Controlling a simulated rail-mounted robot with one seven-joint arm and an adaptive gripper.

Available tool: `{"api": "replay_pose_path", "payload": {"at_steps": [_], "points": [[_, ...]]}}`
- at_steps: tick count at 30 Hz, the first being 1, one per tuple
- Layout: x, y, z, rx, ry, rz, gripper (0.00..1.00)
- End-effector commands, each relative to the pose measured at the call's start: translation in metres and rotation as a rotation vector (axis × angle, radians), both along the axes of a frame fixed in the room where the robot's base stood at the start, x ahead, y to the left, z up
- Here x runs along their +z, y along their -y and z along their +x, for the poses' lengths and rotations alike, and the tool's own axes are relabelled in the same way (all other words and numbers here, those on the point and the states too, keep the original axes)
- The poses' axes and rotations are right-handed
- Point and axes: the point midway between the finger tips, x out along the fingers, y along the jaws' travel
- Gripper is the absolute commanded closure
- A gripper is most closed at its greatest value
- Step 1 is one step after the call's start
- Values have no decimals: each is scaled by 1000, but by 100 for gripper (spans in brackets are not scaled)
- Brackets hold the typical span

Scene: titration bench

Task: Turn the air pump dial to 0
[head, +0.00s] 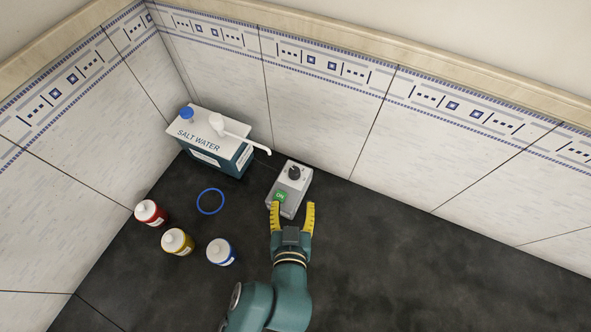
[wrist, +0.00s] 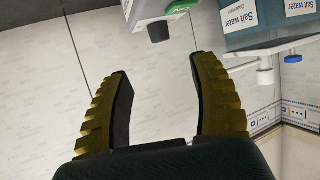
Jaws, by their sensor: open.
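The air pump (head: 286,200) is a small grey box on the dark bench, near the back wall. It has a black dial (head: 294,173) on top toward its far end and a green "ON" label (head: 280,196) nearer my gripper. My gripper (head: 292,206) has yellow fingers, spread open and empty, at the near end of the pump. In the wrist view the pump (wrist: 150,10) shows at the top edge, with the dark dial (wrist: 158,31) beyond the open fingers (wrist: 162,80). The dial's setting is too small to read.
A salt water tank (head: 210,141) with a white spout stands left of the pump by the wall. A blue ring (head: 210,201) and red (head: 150,212), yellow (head: 177,241) and blue (head: 221,251) bottles are at left. The bench at right is clear.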

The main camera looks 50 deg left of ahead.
Motion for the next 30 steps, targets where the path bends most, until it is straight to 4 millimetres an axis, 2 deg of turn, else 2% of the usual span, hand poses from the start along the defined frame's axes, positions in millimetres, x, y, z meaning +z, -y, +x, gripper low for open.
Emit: {"api": "replay_pose_path", "payload": {"at_steps": [9,15,20,28,29,30], "points": [[-31,-53,51,4,1,-1,39],[-47,-79,78,3,1,-2,39],[-52,-89,87,3,-1,-2,39],[-53,-90,88,2,-1,-3,39],[-53,-90,88,2,-1,-3,42],[-53,-90,88,2,-1,-3,49]]}}
